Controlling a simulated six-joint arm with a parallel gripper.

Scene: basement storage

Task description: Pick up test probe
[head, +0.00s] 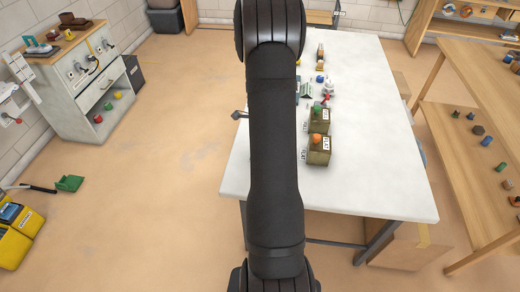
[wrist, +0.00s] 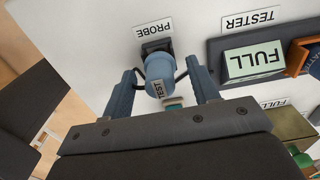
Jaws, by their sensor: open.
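The test probe (wrist: 160,68) shows in the wrist view as a blue cylinder with a "TEST" label. It sits in or against a black holder (wrist: 157,47) beside a "PROBE" label (wrist: 153,29) on the white table. My gripper (wrist: 162,66) is open, with one finger on each side of the probe. I cannot tell whether either finger touches it. In the head view, my own arm hides the probe and gripper.
A tester (wrist: 219,70) with a "FULL" display stands right of the probe. In the head view, two bins hold an orange item (head: 317,139) and a green item (head: 317,107). Small objects stand farther back on the white table (head: 375,170). Its front right is clear.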

